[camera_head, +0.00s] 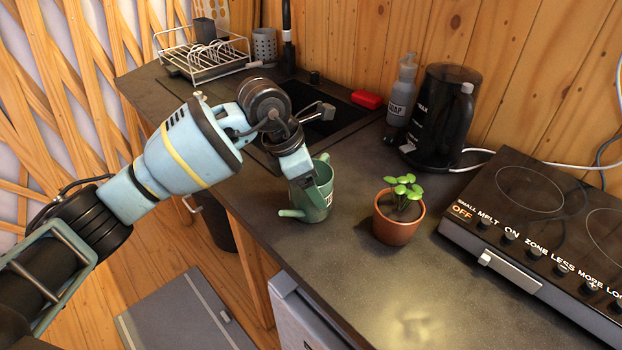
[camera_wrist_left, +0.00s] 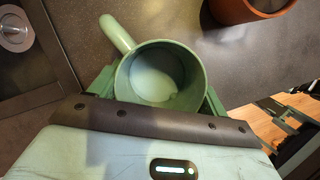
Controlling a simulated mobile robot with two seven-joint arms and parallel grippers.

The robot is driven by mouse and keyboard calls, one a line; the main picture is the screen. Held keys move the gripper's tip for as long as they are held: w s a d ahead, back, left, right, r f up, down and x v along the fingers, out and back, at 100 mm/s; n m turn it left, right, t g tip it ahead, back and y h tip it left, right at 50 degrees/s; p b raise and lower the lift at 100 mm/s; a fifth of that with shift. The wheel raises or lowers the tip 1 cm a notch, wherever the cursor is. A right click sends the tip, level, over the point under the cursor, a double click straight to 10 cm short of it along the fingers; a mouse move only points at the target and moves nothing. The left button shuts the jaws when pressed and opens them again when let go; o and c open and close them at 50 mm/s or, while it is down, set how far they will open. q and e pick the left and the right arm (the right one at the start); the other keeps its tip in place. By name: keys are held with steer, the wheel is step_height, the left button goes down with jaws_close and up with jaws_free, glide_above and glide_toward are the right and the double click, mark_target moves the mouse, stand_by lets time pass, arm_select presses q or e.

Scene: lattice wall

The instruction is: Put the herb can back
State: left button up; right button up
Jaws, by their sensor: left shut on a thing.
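The herb can is a small green can (camera_head: 318,205) with a spout pointing left. It is upright at the counter's front edge in the head view; I cannot tell whether its base touches the counter. In the left wrist view I look down into the open, empty-looking can (camera_wrist_left: 163,75), its spout at upper left. My left gripper (camera_head: 311,183) reaches down over it and is shut on it, with a green finger on each side in the wrist view. My right gripper is not in view.
A potted plant (camera_head: 398,217) stands just right of the can. Behind are a black kettle (camera_head: 440,115), a soap bottle (camera_head: 401,92), a red sponge (camera_head: 366,99) and the sink (camera_head: 335,120). A cooktop (camera_head: 540,235) is at right. The counter's front right (camera_head: 400,300) is clear.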

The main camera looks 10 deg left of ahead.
arm_select(q)
steer(key=shift+f, duration=0.15)
steer(key=o, duration=1)
steer(key=shift+o, duration=0.2)
steer(key=v, duration=1.2)
